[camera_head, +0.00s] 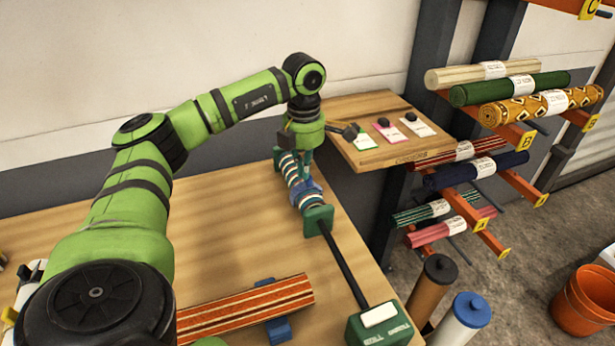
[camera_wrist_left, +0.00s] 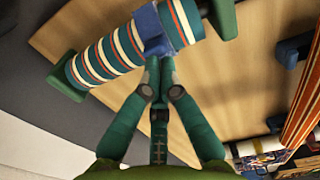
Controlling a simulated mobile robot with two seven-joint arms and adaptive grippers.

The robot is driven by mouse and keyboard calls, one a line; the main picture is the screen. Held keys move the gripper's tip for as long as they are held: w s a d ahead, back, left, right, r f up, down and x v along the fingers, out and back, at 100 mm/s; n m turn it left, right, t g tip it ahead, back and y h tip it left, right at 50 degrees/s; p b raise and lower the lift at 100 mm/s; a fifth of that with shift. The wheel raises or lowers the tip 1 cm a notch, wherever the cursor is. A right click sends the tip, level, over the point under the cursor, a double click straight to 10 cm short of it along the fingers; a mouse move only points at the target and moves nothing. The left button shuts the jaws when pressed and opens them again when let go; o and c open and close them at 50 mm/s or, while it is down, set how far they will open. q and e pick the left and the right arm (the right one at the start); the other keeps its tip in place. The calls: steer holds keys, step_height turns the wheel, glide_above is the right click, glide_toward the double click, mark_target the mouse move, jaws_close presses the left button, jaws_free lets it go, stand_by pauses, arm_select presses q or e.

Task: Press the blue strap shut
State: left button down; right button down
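The blue strap (camera_head: 309,190) goes around a rolled rug (camera_head: 291,172) with teal, white and orange stripes on the wooden table. In the left wrist view the strap (camera_wrist_left: 153,30) crosses the roll (camera_wrist_left: 108,56) near one end, with a blue block at its lower side. My left gripper (camera_wrist_left: 162,82) has its teal fingers drawn together, with nothing seen between them. Their tips are at the strap's blue block; whether they touch it I cannot tell. In the head view my left gripper (camera_head: 303,160) is partly hidden under its wrist, above the roll. My right gripper is not in view.
A green block labelled "install handroll" (camera_head: 379,325) joins a black rod. An orange striped roll (camera_head: 245,309) lies at the table's front. A wooden shelf (camera_head: 372,153) with tagged knobs stands right of the wrist. A rug rack, tubes and an orange bucket (camera_head: 585,302) stand further right.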

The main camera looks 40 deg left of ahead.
mark_target(304, 185)
arm_select(q)
step_height(304, 185, up, 8)
steer(key=p, duration=0.7)
steer(key=shift+f, duration=0.1)
stand_by(0.6)
